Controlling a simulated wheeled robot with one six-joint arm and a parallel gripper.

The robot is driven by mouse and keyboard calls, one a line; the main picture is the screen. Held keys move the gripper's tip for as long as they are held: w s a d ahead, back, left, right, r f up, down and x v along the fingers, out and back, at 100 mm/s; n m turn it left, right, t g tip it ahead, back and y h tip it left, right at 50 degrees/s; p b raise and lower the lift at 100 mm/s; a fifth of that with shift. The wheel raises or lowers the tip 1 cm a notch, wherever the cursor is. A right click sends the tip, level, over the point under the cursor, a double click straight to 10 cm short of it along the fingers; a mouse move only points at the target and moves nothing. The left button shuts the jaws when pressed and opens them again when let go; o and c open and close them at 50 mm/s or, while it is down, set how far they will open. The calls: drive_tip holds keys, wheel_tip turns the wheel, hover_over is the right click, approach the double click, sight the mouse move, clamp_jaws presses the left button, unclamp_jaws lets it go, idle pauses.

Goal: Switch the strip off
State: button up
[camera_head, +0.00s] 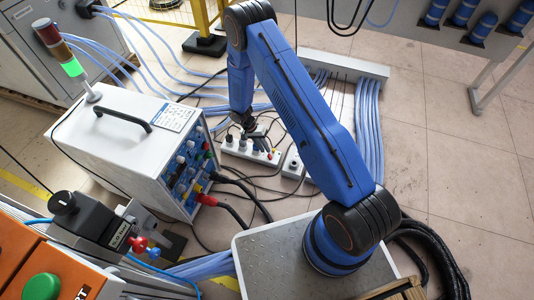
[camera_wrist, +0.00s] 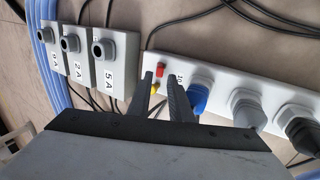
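The white power strip (camera_head: 240,151) lies on the floor below my gripper (camera_head: 261,140), with several plugs in it. In the wrist view the strip (camera_wrist: 226,73) runs from upper middle to lower right. Near its left end are a small red part (camera_wrist: 160,69) and a yellow part (camera_wrist: 154,89), beside a "10" mark. A blue plug (camera_wrist: 199,91) is just to their right. My gripper (camera_wrist: 160,76) is open, its two dark fingers apart over that end. The red and yellow parts show between the fingers. I cannot tell whether a finger touches them, nor the switch position.
Grey boxes marked "5 A" (camera_wrist: 118,70) and "2 A" (camera_wrist: 75,62) stand left of the strip. A white control cabinet (camera_head: 120,140) stands left of my arm. Loose cables (camera_head: 235,180) lie around the strip. The floor at right (camera_head: 450,160) is clear.

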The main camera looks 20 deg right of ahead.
sight(269, 155)
drive_tip(key=shift+x, duration=2.15)
clamp_jaws()
